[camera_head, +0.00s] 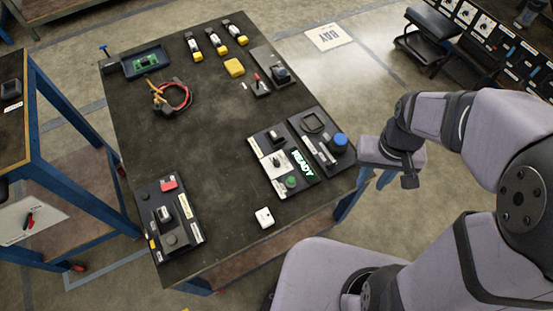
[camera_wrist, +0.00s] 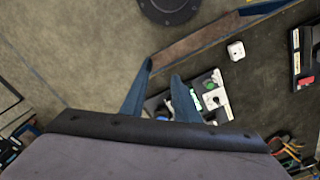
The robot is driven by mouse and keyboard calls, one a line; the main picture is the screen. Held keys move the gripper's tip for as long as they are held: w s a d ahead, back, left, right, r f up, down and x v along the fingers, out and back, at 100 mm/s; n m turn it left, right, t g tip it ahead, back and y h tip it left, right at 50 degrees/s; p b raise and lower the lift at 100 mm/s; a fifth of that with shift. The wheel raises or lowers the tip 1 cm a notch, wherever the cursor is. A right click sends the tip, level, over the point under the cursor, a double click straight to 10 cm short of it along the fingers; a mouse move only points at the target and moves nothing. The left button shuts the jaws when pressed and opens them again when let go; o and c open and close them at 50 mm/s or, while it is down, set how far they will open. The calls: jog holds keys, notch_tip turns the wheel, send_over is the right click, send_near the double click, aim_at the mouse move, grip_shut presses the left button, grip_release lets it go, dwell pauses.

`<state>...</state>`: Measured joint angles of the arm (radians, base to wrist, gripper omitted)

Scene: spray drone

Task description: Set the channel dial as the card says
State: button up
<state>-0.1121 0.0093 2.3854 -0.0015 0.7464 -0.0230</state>
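A dark panel (camera_head: 262,150) near the table's right edge bears a black knob (camera_head: 278,161) on a white plate, a green button (camera_head: 291,181) and a display reading READY (camera_head: 302,163). The knob looks like a dial; its label and setting are too small to read. The knob's white plate also shows in the wrist view (camera_wrist: 212,98). A small white block (camera_head: 264,217) with faint marks lies in front of this panel; I cannot tell whether it is the card. My gripper (camera_head: 376,177) is empty, off the table's right edge, its blue fingers apart (camera_wrist: 162,70).
A neighbouring panel with a blue knob (camera_head: 338,143) stands between the dial panel and my gripper. Another panel with a red button (camera_head: 168,184) is at the front left. Cables (camera_head: 172,95), a tray (camera_head: 146,62) and yellow-black items lie farther back. The table's middle is clear.

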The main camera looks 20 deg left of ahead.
jog(key=w+a+f+n+b, duration=0.35)
jog(key=w+a+f, duration=0.35)
jog(key=a, duration=0.4)
jog(key=n+b, duration=0.4)
send_over(277, 160)
notch_tip(277, 160, down, 8)
jog(key=shift+a+r, duration=0.1)
jog(key=shift+r, duration=0.05)
jog(key=shift+f+p, duration=0.55)
jog(key=shift+f, duration=3.05)
grip_shut()
